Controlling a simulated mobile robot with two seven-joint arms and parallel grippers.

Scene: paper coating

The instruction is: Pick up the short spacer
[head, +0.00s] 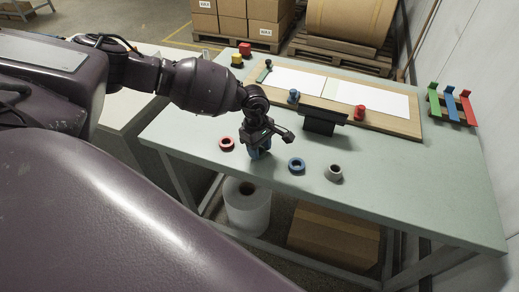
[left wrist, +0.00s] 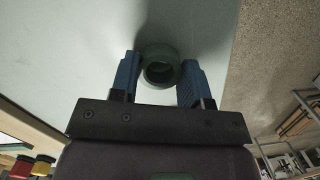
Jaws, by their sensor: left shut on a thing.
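My left gripper (head: 260,150) reaches down to the front part of the table. In the left wrist view its two blue fingers (left wrist: 158,80) are shut on a dark green ring (left wrist: 160,56), one finger on each side. The fingers hide this ring in the head view. On the table lie a red ring (head: 226,144) left of the gripper, and a blue ring (head: 296,165) and a grey ring (head: 335,173) right of it. The grey one looks taller. I cannot tell from the colours which is the short spacer. My right gripper is out of view.
A wooden board (head: 398,124) with white paper (head: 376,98) lies behind, with a black bar (head: 320,122) at its front. Red, green and blue brackets (head: 450,107) stand at the right. The table's (head: 420,195) right front is clear.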

